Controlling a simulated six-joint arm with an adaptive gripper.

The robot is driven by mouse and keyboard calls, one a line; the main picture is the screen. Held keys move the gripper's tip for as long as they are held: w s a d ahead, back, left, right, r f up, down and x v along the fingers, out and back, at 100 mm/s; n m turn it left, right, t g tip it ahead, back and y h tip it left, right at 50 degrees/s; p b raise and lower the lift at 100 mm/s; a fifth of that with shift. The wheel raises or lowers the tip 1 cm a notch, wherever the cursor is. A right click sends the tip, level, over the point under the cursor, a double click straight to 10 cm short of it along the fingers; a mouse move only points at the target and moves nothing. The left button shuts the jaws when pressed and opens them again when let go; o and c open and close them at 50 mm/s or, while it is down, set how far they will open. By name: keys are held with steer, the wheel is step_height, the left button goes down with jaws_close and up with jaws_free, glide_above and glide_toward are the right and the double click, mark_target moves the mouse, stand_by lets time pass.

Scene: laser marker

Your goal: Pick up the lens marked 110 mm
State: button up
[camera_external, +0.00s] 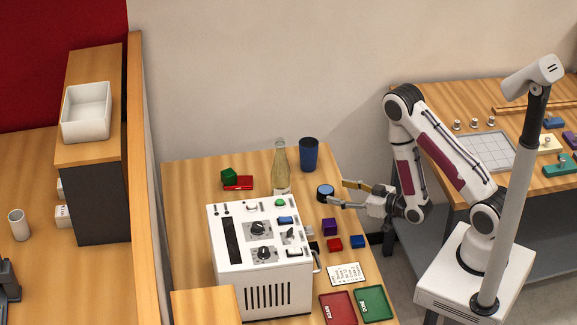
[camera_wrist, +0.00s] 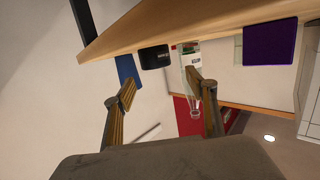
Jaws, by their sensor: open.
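A short dark round lens with a pale blue top (camera_external: 325,192) stands on the table near its right edge. In the wrist view it is a black piece with a small pale mark (camera_wrist: 154,57); the marking is too small to read, so I cannot confirm 110 mm. My gripper (camera_external: 338,193) is open and empty, pointing left at the lens, its fingertips close to it on either side. In the wrist view my two open fingers (camera_wrist: 154,90) are spread, with the lens beyond and between them. I cannot tell whether they touch it.
A bottle (camera_external: 281,166) and a blue cup (camera_external: 309,155) stand behind the lens. A purple cube (camera_external: 330,227), red block (camera_external: 335,244) and blue block (camera_external: 358,242) lie in front. The white control box (camera_external: 262,285) is front left. Red (camera_external: 338,308) and green (camera_external: 373,303) trays lie nearer.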

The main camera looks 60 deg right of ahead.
mark_target(332, 192)
steer(key=shift+s+d+f+t, duration=0.1)
steer(key=shift+s+f+t, duration=0.2)
steer(key=shift+s+f, duration=0.3)
steer(key=shift+w+r, duration=0.1)
steer(key=shift+w, duration=1.15)
steer(key=shift+f, duration=0.2)
steer(key=shift+w+d+f, duration=0.1)
steer(key=shift+w+f, duration=0.15)
steer(key=shift+w, duration=1.05)
steer(key=shift+w+f, duration=0.2)
steer(key=shift+w, duration=1.05)
steer(key=c, duration=1.3)
